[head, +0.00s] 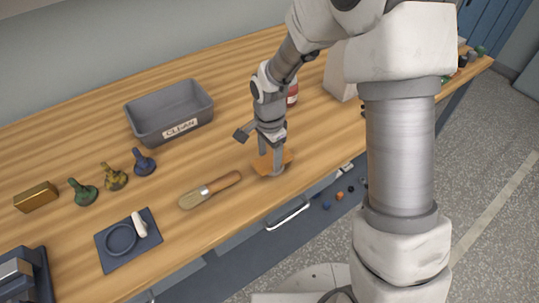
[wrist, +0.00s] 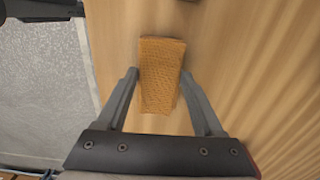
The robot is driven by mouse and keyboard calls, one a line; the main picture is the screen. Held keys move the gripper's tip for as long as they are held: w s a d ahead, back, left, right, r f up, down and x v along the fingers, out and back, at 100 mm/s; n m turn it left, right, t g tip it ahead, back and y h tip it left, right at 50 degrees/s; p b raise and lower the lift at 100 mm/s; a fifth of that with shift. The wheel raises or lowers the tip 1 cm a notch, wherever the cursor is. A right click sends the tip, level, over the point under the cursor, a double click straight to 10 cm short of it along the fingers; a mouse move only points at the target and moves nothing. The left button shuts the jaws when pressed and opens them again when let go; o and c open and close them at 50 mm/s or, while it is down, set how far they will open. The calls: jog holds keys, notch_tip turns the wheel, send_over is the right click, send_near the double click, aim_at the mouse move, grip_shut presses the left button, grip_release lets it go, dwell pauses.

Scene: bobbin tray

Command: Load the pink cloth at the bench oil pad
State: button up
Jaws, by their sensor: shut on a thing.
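My gripper (head: 270,168) points down at the bench near its front edge. It is shut on an orange cloth (wrist: 160,90), which lies between the two fingers (wrist: 160,78) in the wrist view. In the head view the orange cloth (head: 286,157) shows around the fingertips, at bench height or close to it. I see no pink cloth in either view. A dark blue-grey pad (head: 150,252) lies at the front left, with a round dark dish (head: 121,239) and a small white object (head: 139,225) on it.
A brush (head: 210,190) lies left of my gripper. A grey bin marked CLEAN (head: 150,125) stands behind. Green (head: 83,192), yellow (head: 114,176) and blue (head: 144,162) knobbed pieces and a gold block (head: 36,197) stand left. A red-labelled jar (head: 292,93) is partly hidden.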

aim_at(270, 158)
jog(key=shift+s, duration=0.1)
jog(key=shift+r+p, duration=2.25)
jog(key=shift+r, duration=1.25)
